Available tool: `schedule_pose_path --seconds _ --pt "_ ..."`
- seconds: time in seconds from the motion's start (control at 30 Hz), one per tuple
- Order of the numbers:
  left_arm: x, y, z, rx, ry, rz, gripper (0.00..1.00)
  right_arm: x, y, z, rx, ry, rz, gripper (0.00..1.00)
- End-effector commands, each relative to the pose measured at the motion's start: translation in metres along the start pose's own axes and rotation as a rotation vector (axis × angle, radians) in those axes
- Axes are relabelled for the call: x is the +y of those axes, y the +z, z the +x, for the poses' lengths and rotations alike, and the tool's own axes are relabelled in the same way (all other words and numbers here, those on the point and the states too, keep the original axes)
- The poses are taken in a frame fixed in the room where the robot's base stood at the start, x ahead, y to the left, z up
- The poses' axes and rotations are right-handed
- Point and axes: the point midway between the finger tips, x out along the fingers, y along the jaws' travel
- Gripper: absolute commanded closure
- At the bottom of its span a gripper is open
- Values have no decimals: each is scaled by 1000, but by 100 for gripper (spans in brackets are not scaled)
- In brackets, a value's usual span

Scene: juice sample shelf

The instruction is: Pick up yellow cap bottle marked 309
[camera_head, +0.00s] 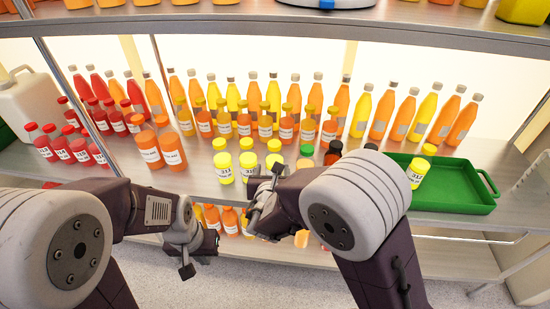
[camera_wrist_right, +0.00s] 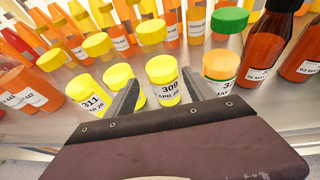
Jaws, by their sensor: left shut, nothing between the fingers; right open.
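The yellow-capped bottle marked 309 (camera_wrist_right: 165,88) stands upright on the shelf in the right wrist view, with a pale yellow body. My right gripper (camera_wrist_right: 163,95) is open, with one finger on each side of this bottle. In the head view the bottle (camera_head: 273,161) is partly hidden by my right gripper (camera_head: 270,182). A yellow-capped bottle marked 311 (camera_wrist_right: 88,93) stands to the left, and another yellow-capped bottle is half behind the left finger. My left gripper (camera_head: 208,243) is shut and empty, low in front of the shelf edge.
Dark bottles (camera_wrist_right: 272,45) stand further right. More yellow-capped bottles (camera_wrist_right: 150,33) stand behind. A green tray (camera_head: 455,183) at right holds a yellow-capped bottle (camera_head: 418,172). A white jug (camera_head: 28,105) stands far left.

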Motion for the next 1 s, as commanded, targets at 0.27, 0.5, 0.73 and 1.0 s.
schedule_pose_path --seconds 0.27,0.5,0.73,1.0 --pt "0 1 10 0 0 0 100 -1 -2 32 1 -3 1 37" --pt "0 2 14 0 0 0 100 -2 -2 46 0 -3 2 37" --pt "0 3 25 0 0 0 100 -5 -3 86 0 -3 1 37" --pt "0 3 24 0 0 0 100 -4 -1 91 1 -1 1 37"
